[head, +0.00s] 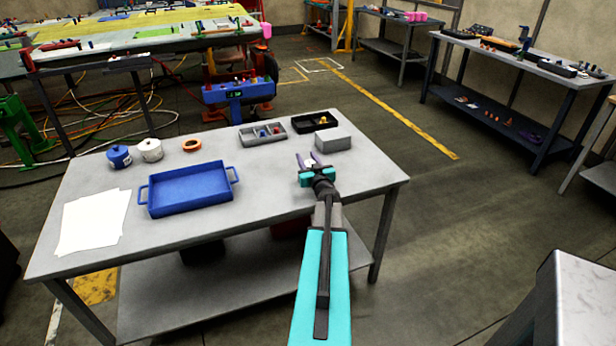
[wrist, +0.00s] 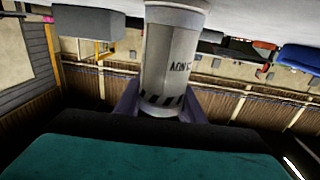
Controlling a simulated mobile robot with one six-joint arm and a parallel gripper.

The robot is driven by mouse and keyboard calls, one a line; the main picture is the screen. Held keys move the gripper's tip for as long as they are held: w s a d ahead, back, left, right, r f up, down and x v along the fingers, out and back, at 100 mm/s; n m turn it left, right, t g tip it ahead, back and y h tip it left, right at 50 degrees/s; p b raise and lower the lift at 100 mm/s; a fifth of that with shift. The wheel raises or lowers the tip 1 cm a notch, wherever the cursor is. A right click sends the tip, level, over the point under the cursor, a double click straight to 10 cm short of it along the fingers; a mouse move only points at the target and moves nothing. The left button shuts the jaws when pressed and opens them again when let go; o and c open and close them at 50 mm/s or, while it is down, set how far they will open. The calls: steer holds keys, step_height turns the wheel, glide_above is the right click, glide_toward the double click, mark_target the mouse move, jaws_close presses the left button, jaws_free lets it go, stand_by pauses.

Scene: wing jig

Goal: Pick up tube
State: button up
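The tube (wrist: 172,55) is a pale grey cylinder with dark lettering and a black-striped band at one end. In the wrist view, which looks upside down, it stands between the purple fingers of my gripper (wrist: 162,100). The fingers lie close along both its sides; I cannot tell whether they press on it. In the head view my gripper (head: 311,161) is low over the right part of the grey table (head: 265,215), with a small whitish bit of the tube (head: 309,163) between its fingers. The rest of the tube is hidden there.
A grey box (head: 333,143) stands just behind my gripper. A black tray (head: 315,122) and a grey divided bin (head: 263,133) are farther back. A blue tray (head: 188,190), two canisters, an orange ring (head: 191,145) and white papers (head: 92,222) lie to the left. The right front corner is clear.

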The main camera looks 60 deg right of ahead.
steer(key=shift+c, duration=0.6)
steer(key=shift+r, duration=0.1)
steer(key=s+a+r+p, duration=0.1)
steer(key=s+a+r, duration=0.4)
steer(key=s+a, duration=0.3)
steer(key=s, duration=0.3)
steer(key=shift+a, duration=0.15)
steer(key=shift+s+a+p, duration=0.1)
steer(key=shift+s+p, duration=0.1)
steer(key=shift+p, duration=0.15)
steer(key=s+a+p, duration=0.1)
steer(key=p, duration=0.3)
steer(key=shift+s, duration=0.1)
